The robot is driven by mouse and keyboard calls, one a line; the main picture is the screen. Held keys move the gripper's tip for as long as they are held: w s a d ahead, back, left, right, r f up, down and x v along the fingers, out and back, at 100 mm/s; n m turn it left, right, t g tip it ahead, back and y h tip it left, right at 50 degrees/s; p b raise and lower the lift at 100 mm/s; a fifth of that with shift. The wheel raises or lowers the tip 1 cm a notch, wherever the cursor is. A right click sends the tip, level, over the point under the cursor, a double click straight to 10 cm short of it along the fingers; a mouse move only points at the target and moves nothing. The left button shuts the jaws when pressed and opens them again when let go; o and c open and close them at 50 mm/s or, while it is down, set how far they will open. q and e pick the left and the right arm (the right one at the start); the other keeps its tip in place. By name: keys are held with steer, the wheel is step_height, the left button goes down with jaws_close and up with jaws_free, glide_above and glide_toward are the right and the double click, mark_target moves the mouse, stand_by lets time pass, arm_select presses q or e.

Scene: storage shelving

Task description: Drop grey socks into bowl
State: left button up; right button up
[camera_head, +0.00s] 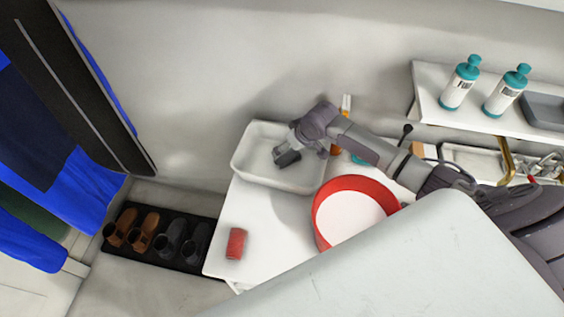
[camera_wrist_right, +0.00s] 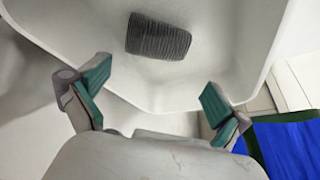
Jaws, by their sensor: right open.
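The grey socks (camera_wrist_right: 158,37) show as a dark grey ribbed roll lying in a white tray (camera_wrist_right: 60,30) in the right wrist view. The tray also shows in the head view (camera_head: 246,160), on a white surface against the wall. My right gripper (camera_head: 305,157) is over this tray; in its wrist view (camera_wrist_right: 156,92) its fingers are spread and empty, with the socks beyond the fingertips. In the head view I cannot clearly tell the socks from the dark gripper parts. A round red bowl (camera_head: 317,220) with a white inside stands right of the tray, partly behind a pale surface. My left gripper is not in view.
A red roll (camera_head: 236,243) lies near the front left of the white surface (camera_head: 270,215). Two teal-capped bottles (camera_head: 459,85) (camera_head: 507,92) stand on an upper shelf. Shoes (camera_head: 143,232) sit on a dark mat at lower left. Blue clothes (camera_head: 70,200) hang at left.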

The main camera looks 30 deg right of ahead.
steer(key=v, duration=1.1)
steer(key=shift+d+r, duration=0.15)
steer(key=shift+r, duration=0.15)
steer(key=shift+s+f, duration=0.1)
steer(key=shift+s, duration=0.1)
